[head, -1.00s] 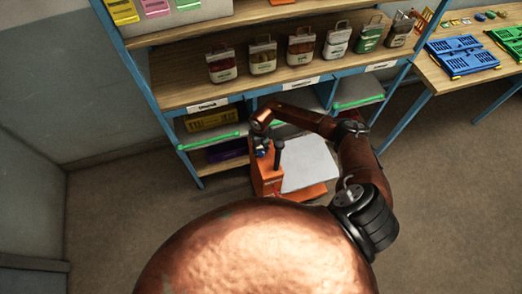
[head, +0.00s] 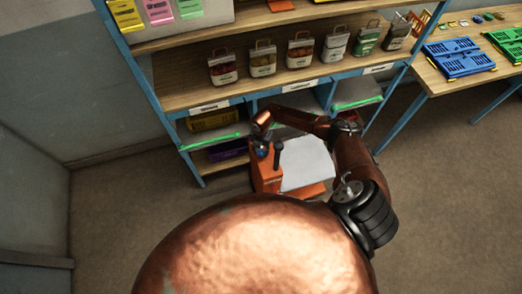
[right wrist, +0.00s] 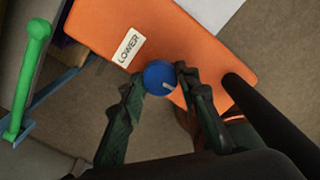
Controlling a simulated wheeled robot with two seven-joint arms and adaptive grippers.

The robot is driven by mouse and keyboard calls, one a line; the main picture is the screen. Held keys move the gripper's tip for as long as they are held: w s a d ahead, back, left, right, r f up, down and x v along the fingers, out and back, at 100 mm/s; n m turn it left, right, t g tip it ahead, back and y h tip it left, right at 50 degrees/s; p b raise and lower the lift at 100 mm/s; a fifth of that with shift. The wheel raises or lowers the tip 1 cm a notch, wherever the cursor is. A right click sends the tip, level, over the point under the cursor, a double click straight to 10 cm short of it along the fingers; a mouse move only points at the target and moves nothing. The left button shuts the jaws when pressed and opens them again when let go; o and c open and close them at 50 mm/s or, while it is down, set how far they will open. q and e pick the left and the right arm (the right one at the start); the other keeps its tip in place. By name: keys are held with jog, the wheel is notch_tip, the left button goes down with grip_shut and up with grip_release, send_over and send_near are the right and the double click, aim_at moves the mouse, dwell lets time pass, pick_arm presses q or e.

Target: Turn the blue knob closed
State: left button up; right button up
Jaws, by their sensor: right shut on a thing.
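The blue knob (right wrist: 159,76) is on the orange unit (right wrist: 185,40), beside a white label reading "LOWER" (right wrist: 128,48). A pale line on the knob points to the lower right in the right wrist view. My right gripper (right wrist: 157,80) has its dark fingers on either side of the knob and is shut on it. In the head view the knob (head: 262,154) shows small, under my right gripper (head: 262,147), on top of the orange unit (head: 266,177). My left gripper is not in view.
A black upright handle (head: 278,152) and a pale platform (head: 307,164) are beside the knob. Behind stands a blue-framed shelf (head: 205,107) with several sacks. A green-edged lower shelf (right wrist: 31,75) is close on the left. A table (head: 440,88) with crates is at the right.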

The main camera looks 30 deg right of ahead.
aim_at(261, 152)
jog(key=shift+r+m, duration=0.1)
jog(key=shift+m, duration=0.5)
jog(key=shift+p, duration=0.3)
jog(key=o, duration=1.2)
jog(key=shift+c, duration=0.2)
notch_tip(261, 152, up, 12)
